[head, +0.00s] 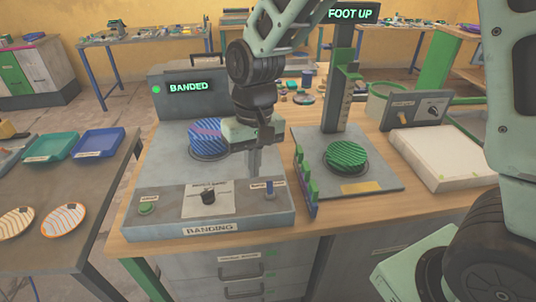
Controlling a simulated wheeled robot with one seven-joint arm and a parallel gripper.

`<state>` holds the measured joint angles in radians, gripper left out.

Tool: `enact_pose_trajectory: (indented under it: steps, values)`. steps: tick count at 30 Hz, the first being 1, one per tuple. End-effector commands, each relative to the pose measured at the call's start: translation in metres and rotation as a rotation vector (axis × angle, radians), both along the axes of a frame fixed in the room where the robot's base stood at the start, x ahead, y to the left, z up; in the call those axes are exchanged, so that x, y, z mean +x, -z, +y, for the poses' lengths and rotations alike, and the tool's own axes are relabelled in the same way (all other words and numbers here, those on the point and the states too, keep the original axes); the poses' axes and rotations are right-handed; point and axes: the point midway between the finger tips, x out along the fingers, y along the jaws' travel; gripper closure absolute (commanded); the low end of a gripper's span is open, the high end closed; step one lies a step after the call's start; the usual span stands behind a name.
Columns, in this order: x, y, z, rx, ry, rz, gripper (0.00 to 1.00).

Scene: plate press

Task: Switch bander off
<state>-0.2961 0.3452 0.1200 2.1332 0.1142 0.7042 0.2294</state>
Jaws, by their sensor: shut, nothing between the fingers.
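The bander is a grey machine with a sloped front labelled BANDING (209,230) and a lit display (189,87) reading BANDED, with a green lamp beside it. Its panel carries a green button (147,208), a black knob (208,196) in the middle and a small blue-tipped switch (269,188) at the right. My gripper (254,172) is shut and empty, pointing down over the panel just above and left of the switch. I cannot tell if it touches anything.
At right stands a press with a FOOT UP display (350,13) and a green striped plate (346,153). Small coloured pieces stand on its left edge. A white block (444,154) lies further right. Trays and plates (60,217) fill the left table.

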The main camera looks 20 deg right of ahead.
Motion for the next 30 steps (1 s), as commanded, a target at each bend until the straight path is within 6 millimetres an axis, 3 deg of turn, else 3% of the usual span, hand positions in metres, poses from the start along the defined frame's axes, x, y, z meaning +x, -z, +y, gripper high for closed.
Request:
enact_pose_trajectory:
  steps: [1, 3, 6, 11, 16, 30]
  values:
    - [0.021, -0.009, -0.009, -0.011, 0.059, 0.012, 1.0]
    - [0.045, -0.007, -0.023, -0.029, 0.137, 0.021, 1.0]
    - [0.072, -0.003, -0.041, -0.053, 0.227, 0.031, 1.0]
    - [0.098, 0.005, -0.064, -0.084, 0.317, 0.038, 1.0]
    - [0.107, 0.009, -0.073, -0.095, 0.35, 0.038, 1.0]
    - [0.106, 0.02, -0.072, -0.097, 0.349, 0.041, 1.0]
